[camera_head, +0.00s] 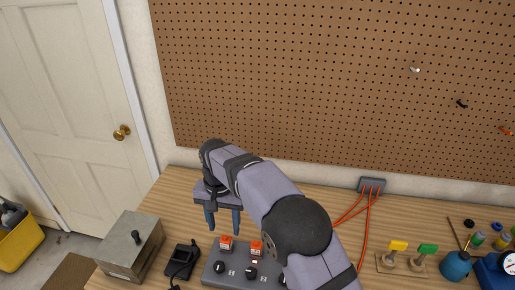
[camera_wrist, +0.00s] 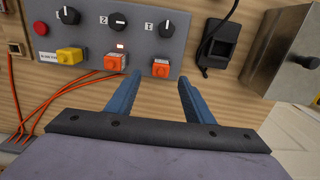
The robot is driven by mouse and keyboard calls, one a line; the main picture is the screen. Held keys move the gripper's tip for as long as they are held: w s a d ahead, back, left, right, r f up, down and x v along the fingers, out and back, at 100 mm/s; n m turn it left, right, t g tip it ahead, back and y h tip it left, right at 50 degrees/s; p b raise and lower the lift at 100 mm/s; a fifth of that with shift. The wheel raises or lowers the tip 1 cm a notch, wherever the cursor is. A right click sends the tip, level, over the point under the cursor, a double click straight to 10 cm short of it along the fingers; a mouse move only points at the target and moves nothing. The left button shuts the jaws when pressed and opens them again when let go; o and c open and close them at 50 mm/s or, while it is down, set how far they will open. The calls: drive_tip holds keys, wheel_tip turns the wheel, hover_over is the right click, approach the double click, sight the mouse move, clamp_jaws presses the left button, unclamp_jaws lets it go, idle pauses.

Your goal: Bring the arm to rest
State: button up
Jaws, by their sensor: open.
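My gripper (camera_head: 223,222) points down over the back edge of a grey control panel (camera_head: 214,272). Its two blue fingers are apart with nothing between them. In the wrist view my gripper (camera_wrist: 160,84) shows its fingertips near two orange switches, a left one (camera_wrist: 115,62) and a right one (camera_wrist: 161,69). I cannot tell whether a fingertip touches either switch. Black knobs and a yellow switch (camera_wrist: 69,56) are also on the panel. My arm hides the panel's right part in the head view.
A grey metal box (camera_head: 118,250) and a black device with a cable (camera_head: 182,261) stand left of the panel. Orange cables run to a wall box (camera_head: 371,186). A pegboard (camera_head: 330,80) rises behind.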

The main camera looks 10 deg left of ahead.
drive_tip(key=d, duration=0.2)
drive_tip(key=d+r, duration=0.1)
drive_tip(key=d, duration=0.5)
drive_tip(key=shift+w+d+r, duration=0.15)
drive_tip(key=shift+w+d, duration=0.05)
drive_tip(key=shift+w, duration=0.2)
drive_tip(key=s+d, duration=0.3)
drive_tip(key=d, duration=0.8)
drive_tip(key=s+d+f, duration=0.2)
drive_tip(key=s+d, duration=1.3)
drive_tip(key=s, duration=0.1)
drive_tip(key=shift+d+f, duration=0.3)
drive_tip(key=shift+f, duration=0.1)
